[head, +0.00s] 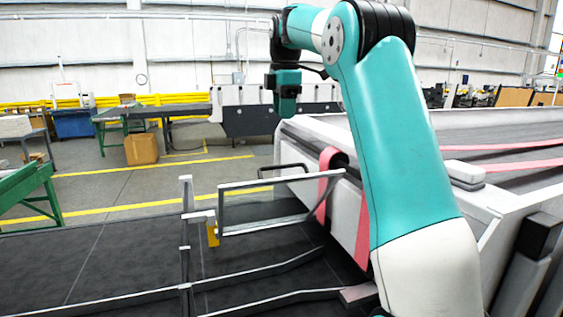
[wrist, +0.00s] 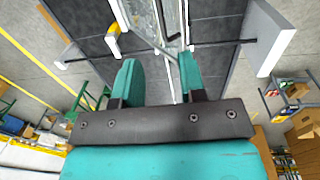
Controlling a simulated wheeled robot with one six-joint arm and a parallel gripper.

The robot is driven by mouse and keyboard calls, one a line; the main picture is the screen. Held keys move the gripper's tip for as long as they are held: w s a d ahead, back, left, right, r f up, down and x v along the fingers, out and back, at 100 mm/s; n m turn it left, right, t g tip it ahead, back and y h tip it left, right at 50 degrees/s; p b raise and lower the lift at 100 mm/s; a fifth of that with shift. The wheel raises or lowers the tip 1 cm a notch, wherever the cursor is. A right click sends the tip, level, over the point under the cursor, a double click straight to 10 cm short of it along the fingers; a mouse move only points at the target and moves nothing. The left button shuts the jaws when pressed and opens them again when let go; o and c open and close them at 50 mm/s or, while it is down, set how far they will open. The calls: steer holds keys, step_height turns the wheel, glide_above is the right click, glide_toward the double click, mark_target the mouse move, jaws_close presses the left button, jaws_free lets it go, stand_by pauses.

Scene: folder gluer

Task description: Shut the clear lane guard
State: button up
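The clear lane guard (head: 262,227) is a see-through panel in a pale metal frame. In the head view it stands raised above the dark bed, left of the white machine side, with a dark handle (head: 283,168) along its top edge. In the wrist view the guard (wrist: 146,18) shows at the top, beyond the fingers. My gripper (head: 287,112) points down, above and behind the guard in the head view, apart from it as far as I can tell. In the wrist view my gripper (wrist: 157,66) has its two teal fingers spread, with nothing held between them.
A metal post (head: 186,245) with a yellow block (head: 212,234) stands at the guard's left end. Metal rails (head: 260,272) run low over the dark bed. Pink belts (head: 325,185) wrap the white machine (head: 305,150) on the right. The floor behind is mostly open.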

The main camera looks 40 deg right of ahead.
steer(key=f, duration=0.4)
steer(key=f+p, duration=0.1)
steer(key=f, duration=0.4)
steer(key=w+f, duration=0.1)
steer(key=f, duration=0.4)
steer(key=shift+d+p, duration=0.2)
steer(key=shift+p, duration=0.15)
steer(key=shift+c, duration=0.5)
steer(key=shift+r, duration=0.1)
jaws_close()
